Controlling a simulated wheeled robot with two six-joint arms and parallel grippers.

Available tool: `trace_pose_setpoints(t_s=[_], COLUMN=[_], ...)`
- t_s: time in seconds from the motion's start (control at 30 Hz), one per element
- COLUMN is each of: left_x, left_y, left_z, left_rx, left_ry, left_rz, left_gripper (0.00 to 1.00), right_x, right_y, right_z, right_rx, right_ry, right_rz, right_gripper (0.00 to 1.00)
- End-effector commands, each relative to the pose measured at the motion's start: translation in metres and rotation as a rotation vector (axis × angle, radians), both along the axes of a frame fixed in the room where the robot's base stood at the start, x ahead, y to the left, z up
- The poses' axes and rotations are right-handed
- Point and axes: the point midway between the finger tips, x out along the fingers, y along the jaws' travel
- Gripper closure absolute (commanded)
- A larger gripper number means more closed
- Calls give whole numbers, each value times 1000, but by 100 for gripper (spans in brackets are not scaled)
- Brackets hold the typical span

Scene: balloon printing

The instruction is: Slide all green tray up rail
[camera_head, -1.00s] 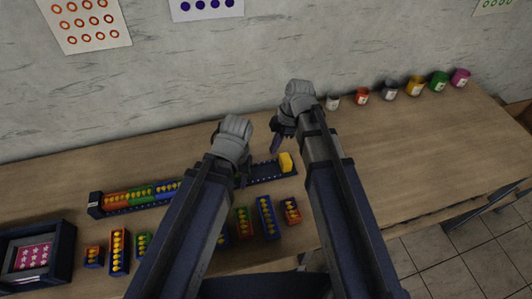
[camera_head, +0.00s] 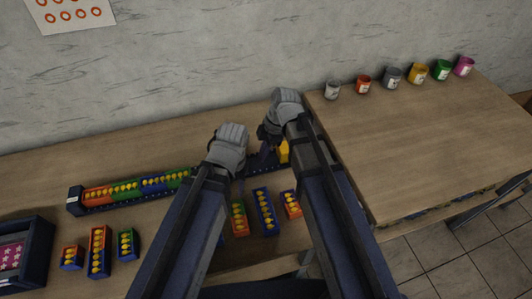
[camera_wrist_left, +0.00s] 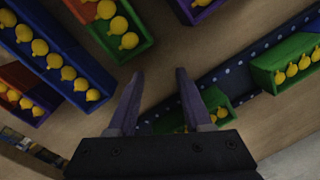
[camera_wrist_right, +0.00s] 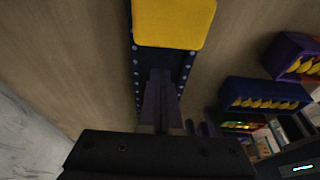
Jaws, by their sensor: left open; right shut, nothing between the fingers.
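The dark blue dotted rail (camera_head: 74,205) runs across the table in the head view. Red, green, blue and green trays with yellow pieces sit along its left part. A green tray on the rail (camera_wrist_left: 292,66) is at right in the left wrist view. Another green tray (camera_wrist_left: 212,97) lies near and partly behind my left fingers. My left gripper (camera_wrist_left: 158,90) is open beside the rail. My right gripper (camera_wrist_right: 160,85) is shut and empty over the rail, near a yellow block (camera_wrist_right: 174,22) at its end. My arms hide part of the rail in the head view.
Loose trays lie in front of the rail: a green one (camera_head: 128,245), a blue one (camera_head: 265,211) and several others. Paint jars (camera_head: 332,90) line the back right.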

Motion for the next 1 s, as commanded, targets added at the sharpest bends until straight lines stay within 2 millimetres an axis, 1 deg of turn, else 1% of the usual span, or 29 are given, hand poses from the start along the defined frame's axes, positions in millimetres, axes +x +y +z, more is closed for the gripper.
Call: trace_pose_setpoints(t_s=[0.03,0.1,0.23,0.4,0.8,0.87,1.0], left_x=[0,0,0,0,0,0,0], left_y=[0,0,0,0,0,0,0], left_z=[-1,1,1,1,1,1,1], left_rx=[0,0,0,0,0,0,0], left_ry=[0,0,0,0,0,0,0], left_rz=[0,0,0,0,0,0,0], left_gripper=[50,50,50,50,50,50,50], right_x=[-2,-4,-6,-8,-8,-9,-13], right_y=[8,18,31,38,41,45,66], right_z=[-1,1,1,1,1,1,1], right_rx=[0,0,0,0,0,0,0], right_ry=[0,0,0,0,0,-1,0], right_rz=[4,4,2,0,1,2,5], right_gripper=[100,100,100,100,100,100,100])
